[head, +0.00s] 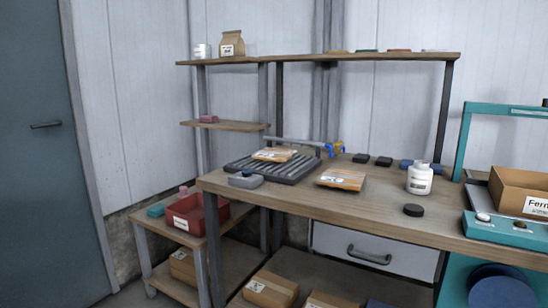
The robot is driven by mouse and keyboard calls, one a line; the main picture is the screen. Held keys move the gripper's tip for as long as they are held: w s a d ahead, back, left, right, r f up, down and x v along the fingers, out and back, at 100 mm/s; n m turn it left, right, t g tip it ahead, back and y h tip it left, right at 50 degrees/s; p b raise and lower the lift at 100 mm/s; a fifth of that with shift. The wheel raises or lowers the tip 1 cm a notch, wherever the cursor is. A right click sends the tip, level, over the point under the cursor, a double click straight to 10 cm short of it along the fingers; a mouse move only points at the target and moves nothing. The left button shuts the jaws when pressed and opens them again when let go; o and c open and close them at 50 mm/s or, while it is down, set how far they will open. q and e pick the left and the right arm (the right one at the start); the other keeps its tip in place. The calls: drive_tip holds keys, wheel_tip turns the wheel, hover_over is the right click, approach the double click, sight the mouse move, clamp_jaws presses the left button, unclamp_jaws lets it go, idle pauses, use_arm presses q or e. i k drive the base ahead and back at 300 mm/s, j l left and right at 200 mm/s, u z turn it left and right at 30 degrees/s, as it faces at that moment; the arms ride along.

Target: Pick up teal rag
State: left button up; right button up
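A small teal item (156,210), which looks like the folded teal rag, lies on the low side table (150,226) at the lower left. It sits at the left end, just left of a red bin (196,214), and nothing covers it. A flat dark green item (367,50) lies on the high shelf; it is too small to tell if it is cloth. Neither of my grippers is in view.
The wooden workbench (300,210) holds a dark roller tray (272,166), paper packages (341,180), a white jar (420,179) and a black puck (413,210). A teal frame and cardboard box (515,190) stand at right. A door (35,170) is at left.

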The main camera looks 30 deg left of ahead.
sight(156, 211)
drive_tip(key=u, duration=1.7)
